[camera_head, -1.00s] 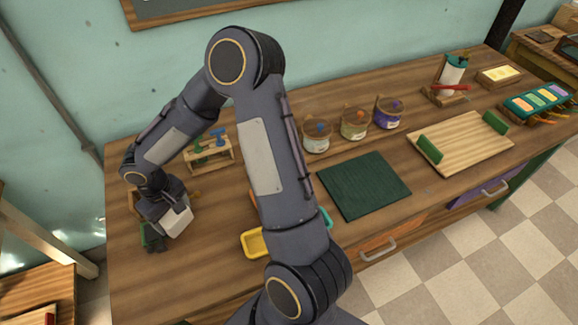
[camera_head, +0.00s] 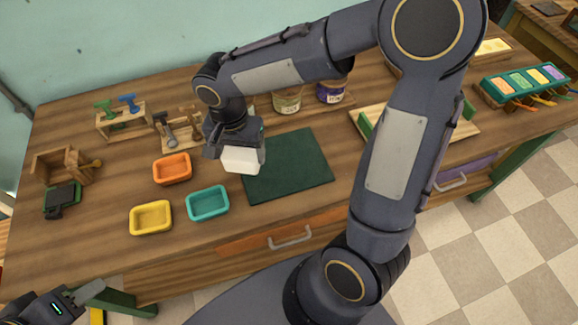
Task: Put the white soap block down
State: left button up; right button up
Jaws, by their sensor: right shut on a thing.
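The white soap block (camera_head: 242,161) is in my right gripper (camera_head: 236,150), which is shut on it from above. The block hangs over the left part of the dark green mat (camera_head: 295,170). I cannot tell how big the gap is between the block and the mat. The rest of the mat is bare. My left gripper (camera_head: 75,299) is at the lower left corner, off the table's front edge and partly cut off by the frame; its opening is unclear.
Orange (camera_head: 172,169), teal (camera_head: 207,203) and yellow (camera_head: 151,218) trays lie left of the mat. A wooden box (camera_head: 60,165) and a rack (camera_head: 122,120) stand further left. Jars (camera_head: 287,102) stand behind the mat. My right arm partly hides a wooden board (camera_head: 462,130) at the right.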

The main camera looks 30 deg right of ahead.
aim_at(247, 163)
jog(key=s+m, duration=0.1)
jog(key=s+r+m+b, duration=0.1)
jog(key=s, duration=0.1)
jog(key=shift+s+a+r+m, duration=0.1)
jog(key=shift+s+m, duration=0.1)
jog(key=shift+m, duration=0.5)
jog(key=w+d+f, duration=0.1)
jog(key=d+f, duration=0.1)
jog(key=d, duration=0.1)
jog(key=w+d+f+p, duration=0.1)
jog(key=w+d+f, duration=0.1)
jog(key=d+f, duration=0.1)
jog(key=w+d+f+p, duration=0.1)
jog(key=w+d+f, duration=0.1)
jog(key=d, duration=0.3)
jog(key=shift+f, duration=0.45)
jog(key=shift+w+d+f, duration=0.1)
jog(key=shift+d+f, duration=0.2)
jog(key=shift+f, duration=0.2)
jog(key=f, duration=0.2)
jog(key=shift+w+d+f, duration=0.1)
jog(key=shift+d+f, duration=0.1)
jog(key=shift+f, duration=0.6)
pick_arm(q)
jog(key=shift+d+r, duration=0.1)
jog(key=shift+d, duration=0.4)
